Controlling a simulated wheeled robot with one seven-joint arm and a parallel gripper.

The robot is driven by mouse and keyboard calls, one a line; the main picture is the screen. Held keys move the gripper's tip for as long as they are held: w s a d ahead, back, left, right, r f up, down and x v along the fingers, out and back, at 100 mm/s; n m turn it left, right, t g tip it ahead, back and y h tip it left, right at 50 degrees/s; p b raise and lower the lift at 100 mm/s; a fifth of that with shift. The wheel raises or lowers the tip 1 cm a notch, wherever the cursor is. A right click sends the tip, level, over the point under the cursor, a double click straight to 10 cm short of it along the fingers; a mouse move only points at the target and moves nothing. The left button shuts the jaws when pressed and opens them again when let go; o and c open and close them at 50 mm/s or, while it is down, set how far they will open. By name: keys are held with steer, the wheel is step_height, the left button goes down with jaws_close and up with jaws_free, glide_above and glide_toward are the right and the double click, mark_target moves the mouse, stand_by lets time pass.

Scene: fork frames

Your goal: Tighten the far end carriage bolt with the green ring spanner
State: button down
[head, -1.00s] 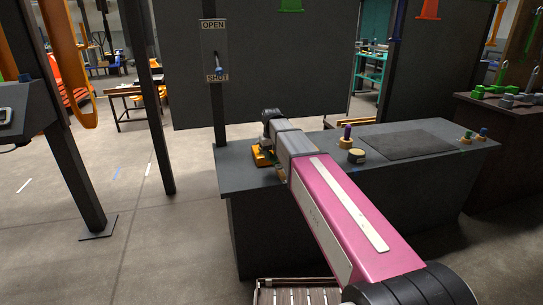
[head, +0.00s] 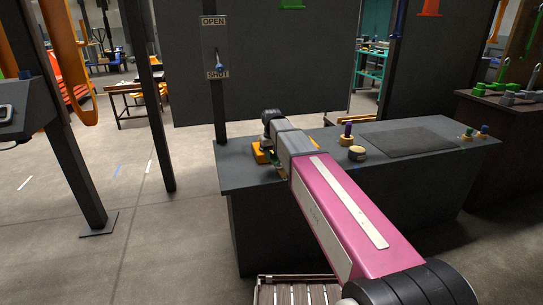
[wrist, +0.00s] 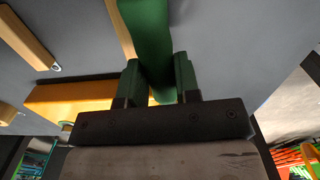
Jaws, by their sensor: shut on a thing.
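In the wrist view my gripper (wrist: 159,85) is shut on a green, flat-sided piece, the green ring spanner (wrist: 148,30), which runs up out of the top of the picture. Its ring end is not visible there. In the head view my pink and grey arm reaches over the left end of the dark bench, and it hides the gripper's jaws and most of the spanner. A yellow-orange block (head: 262,152) sits on the bench beside the arm's end; a yellow-orange block also shows behind the jaws in the wrist view (wrist: 75,98). I cannot pick out the far end carriage bolt.
The bench (head: 232,172) also carries a purple-topped peg (head: 347,131), a round yellowish piece with a dark top (head: 357,153), a dark mat (head: 410,143) and small pegs (head: 467,134) at the right. A post with an OPEN/SHUT switch plate (head: 217,62) stands behind its left end.

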steer(key=c, duration=1.4)
jaws_free()
jaws_close()
steer(key=shift+s+a+m, duration=0.2)
steer(key=shift+a+m, duration=0.7)
steer(key=shift+s+a+m, duration=0.15)
steer(key=shift+a+m, duration=0.7)
steer(key=shift+m, duration=0.05)
steer(key=shift+d+n, duration=0.6)
steer(key=shift+c, duration=1.4)
jaws_free()
jaws_close()
steer(key=shift+d, duration=0.2)
